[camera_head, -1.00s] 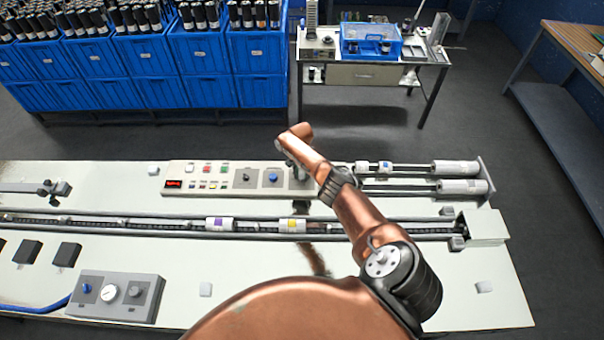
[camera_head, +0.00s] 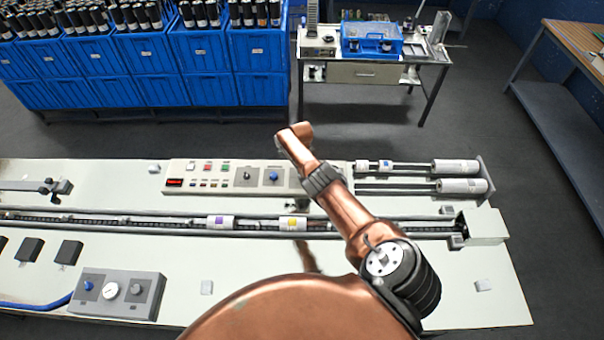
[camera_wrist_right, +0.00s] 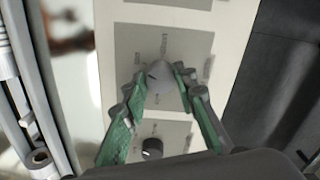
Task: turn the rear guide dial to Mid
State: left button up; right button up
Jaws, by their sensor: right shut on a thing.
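A round grey dial (camera_wrist_right: 159,74) sits on a grey plate (camera_wrist_right: 131,45) with small labels around it in the right wrist view. The labels are too blurred to read. My right gripper (camera_wrist_right: 161,80) has its two green-padded fingers on either side of this dial and is shut on it. In the head view my right arm (camera_head: 352,212) reaches over the rear control panel (camera_head: 222,167), and its links hide the gripper and the held dial. My left gripper is not in view.
A black knob (camera_wrist_right: 152,148) sits on the neighbouring plate, close to my right fingers. The rear panel also carries a blue knob (camera_head: 273,177) and several buttons. Rollers (camera_head: 456,166) stand right of my arm. A conveyor channel (camera_head: 150,223) runs in front of the panel.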

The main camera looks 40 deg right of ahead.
jog(key=shift+s+d+m, duration=0.1)
jog(key=shift+d+m, duration=0.2)
jog(key=shift+m, duration=0.3)
jog(key=o, duration=1.1)
jog(key=shift+o, duration=0.3)
jog(key=shift+a, duration=0.15)
jog(key=shift+a+r, duration=0.1)
jog(key=shift+a, duration=0.05)
jog(key=shift+w+a+r, duration=0.15)
jog(key=shift+w, duration=0.05)
jog(key=shift+w+r, duration=0.1)
jog(key=shift+r, duration=0.45)
notch_tip(320, 180, up, 10)
jog(key=shift+s+d+r, duration=0.2)
jog(key=shift+d+r, duration=0.05)
